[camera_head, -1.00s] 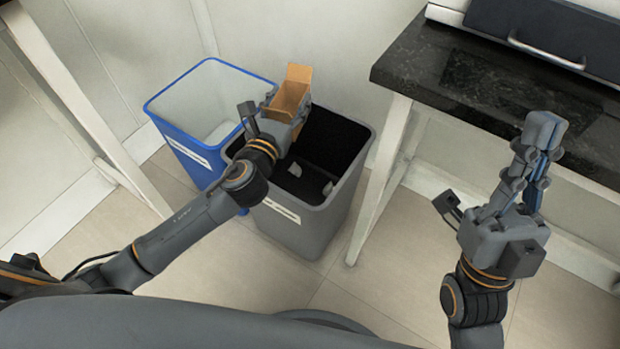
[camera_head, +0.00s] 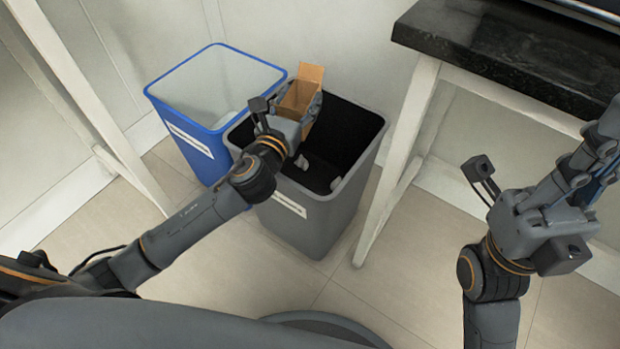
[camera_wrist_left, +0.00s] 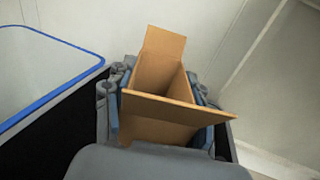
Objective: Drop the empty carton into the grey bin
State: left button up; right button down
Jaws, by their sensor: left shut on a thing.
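The empty carton (camera_head: 299,97) is a small brown cardboard box with its top flaps open. My left gripper (camera_head: 297,112) is shut on it and holds it over the left part of the grey bin (camera_head: 308,222). In the left wrist view the carton (camera_wrist_left: 163,75) sits between the two fingers of the left gripper (camera_wrist_left: 160,105), and its inside looks empty. The grey bin has a black inside with some pale scraps low in it. My right gripper (camera_head: 600,160) is at the right edge, partly cut off, and its fingertips are not clear.
A blue bin (camera_head: 215,85) stands directly left of the grey bin, and its blue rim (camera_wrist_left: 60,95) shows in the left wrist view. A black-topped counter (camera_head: 500,50) with white legs stands to the right. A white table leg (camera_head: 85,110) is at the left.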

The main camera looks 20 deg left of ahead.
pick_arm(q)
jog(key=o, duration=1.1)
jog(key=s, duration=0.8)
jog(key=s+a, duration=0.1)
jog(key=s, duration=0.3)
